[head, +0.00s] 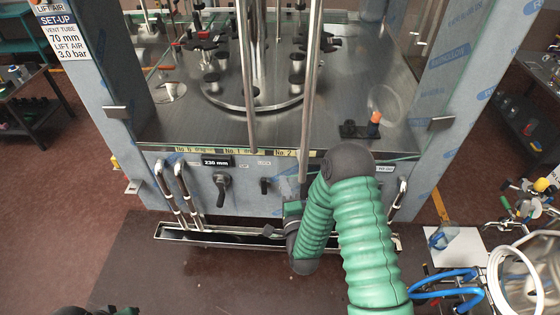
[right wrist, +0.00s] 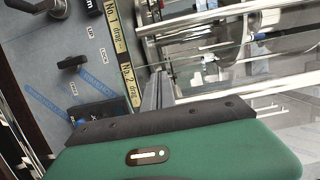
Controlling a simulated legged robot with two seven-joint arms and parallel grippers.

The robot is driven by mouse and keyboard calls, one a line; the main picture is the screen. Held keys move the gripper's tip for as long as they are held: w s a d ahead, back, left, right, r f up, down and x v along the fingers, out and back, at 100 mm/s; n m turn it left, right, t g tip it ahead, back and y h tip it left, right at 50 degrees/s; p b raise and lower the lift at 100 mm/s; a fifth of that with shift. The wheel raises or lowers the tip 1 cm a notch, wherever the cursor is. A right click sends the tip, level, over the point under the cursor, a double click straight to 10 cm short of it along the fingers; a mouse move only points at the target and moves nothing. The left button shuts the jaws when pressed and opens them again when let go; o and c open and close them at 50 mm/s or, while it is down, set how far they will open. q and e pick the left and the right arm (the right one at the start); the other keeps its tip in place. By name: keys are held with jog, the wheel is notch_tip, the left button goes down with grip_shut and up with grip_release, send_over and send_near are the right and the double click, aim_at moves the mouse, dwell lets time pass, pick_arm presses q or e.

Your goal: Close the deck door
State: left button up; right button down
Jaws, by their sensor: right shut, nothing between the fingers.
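The filling machine's deck (head: 350,110) is a steel surface behind a front panel (head: 235,190). Two upright metal bars (head: 313,85) (head: 246,75) stand at its front; they may be edges of the deck door. Clear panes are hard to make out, so I cannot tell how far the door is open. My right gripper (head: 292,207) is low before the panel, close under the right bar. In the right wrist view its fingers (right wrist: 158,90) are shut and empty, beside the "No. 2" label strip; contact is unclear. A sliver of my left gripper (head: 122,311) shows at the bottom edge.
Chrome handles (head: 180,192) stand on the panel's left, another (head: 398,198) on its right. Black knobs (head: 222,182) stick out of the panel. A steel trough (head: 215,237) runs below. A blue hose (head: 445,285) and clutter lie at lower right.

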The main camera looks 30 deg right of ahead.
aim_at(279, 159)
jog(key=p+x, duration=0.2)
jog(key=x, duration=0.5)
jog(key=shift+w+r, duration=0.2)
jog(key=shift+w+d+f, duration=0.2)
jog(key=shift+w+d, duration=0.1)
jog(key=shift+d, duration=0.15)
jog(key=shift+a, duration=0.2)
